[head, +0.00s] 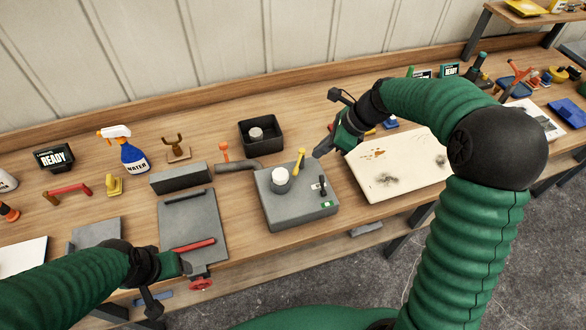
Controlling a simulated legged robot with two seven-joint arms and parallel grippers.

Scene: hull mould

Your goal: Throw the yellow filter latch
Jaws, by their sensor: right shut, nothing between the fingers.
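The yellow filter latch (299,160) is a small lever with a rounded top. It stands nearly upright, tilted slightly right, at the back edge of a grey box (300,212) on the bench. A pale round filter canister (281,181) sits on the box beside the latch. My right gripper (319,152) is shut and empty. Its tip is just right of the latch's top in the picture; I cannot tell whether they touch. My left gripper (186,266) is low at the bench's front edge, near a grey plate with a red handle; its fingers are too small to read.
A black open bin (261,132) stands behind the box. An orange-handled pipe valve (225,153) is left of it. A stained cream board (400,165) lies to the right under my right arm. A grey plate (205,225) lies left of the box.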

